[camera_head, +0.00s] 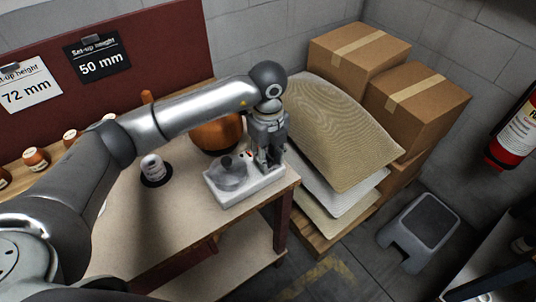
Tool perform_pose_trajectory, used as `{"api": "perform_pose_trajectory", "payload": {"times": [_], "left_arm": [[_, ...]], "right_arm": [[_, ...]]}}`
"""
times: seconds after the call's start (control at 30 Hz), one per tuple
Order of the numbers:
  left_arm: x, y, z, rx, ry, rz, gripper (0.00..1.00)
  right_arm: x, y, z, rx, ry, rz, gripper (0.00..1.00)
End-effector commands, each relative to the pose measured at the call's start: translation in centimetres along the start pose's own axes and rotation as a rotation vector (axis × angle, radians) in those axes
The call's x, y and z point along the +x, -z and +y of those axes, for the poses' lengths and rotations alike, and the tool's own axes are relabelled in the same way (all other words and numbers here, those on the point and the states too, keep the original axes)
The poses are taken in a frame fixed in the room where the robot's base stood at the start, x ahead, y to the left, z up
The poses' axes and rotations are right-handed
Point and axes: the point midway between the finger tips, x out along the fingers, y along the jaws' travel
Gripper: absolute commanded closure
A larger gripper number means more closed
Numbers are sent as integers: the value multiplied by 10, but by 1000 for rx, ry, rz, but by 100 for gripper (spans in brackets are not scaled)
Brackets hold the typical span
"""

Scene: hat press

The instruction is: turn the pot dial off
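A white box-shaped unit (246,187) stands near the table's right front corner, with a grey round part (232,173) and a small dark knob on top. Small red marks show on it beside my gripper. I cannot make out clearly which part is the dial or how it is set. An orange-brown rounded pot (219,135) stands just behind the unit, partly hidden by my arm. My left gripper (266,166) points down at the unit's right rear part, close above or touching it. Its finger gap is too small to judge. My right gripper is out of view.
A small white jar on a dark round base (154,171) stands left of the unit on the table (180,215). Several brown jars line the back shelf. Stacked sacks (340,130) and cardboard boxes (358,52) stand right of the table. A grey step stool (420,233) is on the floor.

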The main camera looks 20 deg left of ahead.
Motion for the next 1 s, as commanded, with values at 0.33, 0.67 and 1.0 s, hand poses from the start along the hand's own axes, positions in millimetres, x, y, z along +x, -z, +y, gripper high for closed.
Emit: {"api": "perform_pose_trajectory", "payload": {"times": [0.33, 0.67, 1.0], "left_arm": [[-6, 0, 0, 1, 2, 0, 68], [-70, -1, -1, 1, 5, -2, 68], [-117, 0, 0, 1, 1, 0, 68]], "right_arm": [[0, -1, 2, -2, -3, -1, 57], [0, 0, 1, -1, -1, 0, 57], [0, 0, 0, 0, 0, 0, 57]]}}
